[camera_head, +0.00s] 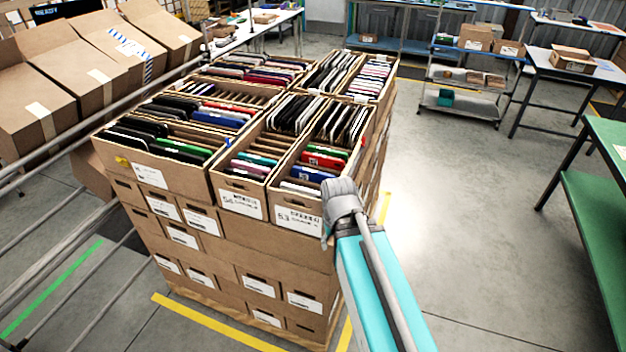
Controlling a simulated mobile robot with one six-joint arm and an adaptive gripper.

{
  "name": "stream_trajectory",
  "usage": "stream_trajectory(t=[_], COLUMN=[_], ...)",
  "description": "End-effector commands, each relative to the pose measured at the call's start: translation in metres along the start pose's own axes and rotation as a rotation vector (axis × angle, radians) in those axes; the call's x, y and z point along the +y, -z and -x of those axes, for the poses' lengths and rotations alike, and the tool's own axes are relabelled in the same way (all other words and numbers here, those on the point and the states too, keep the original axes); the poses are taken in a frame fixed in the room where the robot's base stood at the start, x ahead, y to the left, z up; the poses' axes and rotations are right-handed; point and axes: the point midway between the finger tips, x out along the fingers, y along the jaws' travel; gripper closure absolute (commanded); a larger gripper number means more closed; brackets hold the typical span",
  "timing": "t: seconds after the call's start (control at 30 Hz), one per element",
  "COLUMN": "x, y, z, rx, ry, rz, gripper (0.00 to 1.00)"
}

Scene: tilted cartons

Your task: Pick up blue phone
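A blue phone (312,174) stands on edge in the front right carton (298,217), in a row of phones, just in front of a red one. Other blue phones (217,120) stand in a carton further left, beside red ones. I cannot tell which blue phone is meant. My teal arm (372,285) reaches up from the bottom, and its grey joint (343,197) is just right of the front right carton. I cannot make out my gripper or its fingers.
The open cartons sit on a stack of closed cartons (255,283) on a pallet. Tilted cartons (75,85) stand on a rack at left, with metal rails (60,250) below. A green table (603,215) is at right. The floor between is clear.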

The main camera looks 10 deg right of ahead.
Motion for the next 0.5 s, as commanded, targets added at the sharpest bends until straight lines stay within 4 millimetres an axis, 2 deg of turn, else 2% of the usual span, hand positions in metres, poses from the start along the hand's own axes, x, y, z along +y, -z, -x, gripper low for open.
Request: stream_trajectory(t=[0.27, 0.5], x=[0.0, 0.0], y=[0.004, 0.011], z=[0.034, 0.076], rx=[0.009, 0.022], ry=[0.0, 0.001], rz=[0.0, -0.01], gripper=[0.39, 0.39])
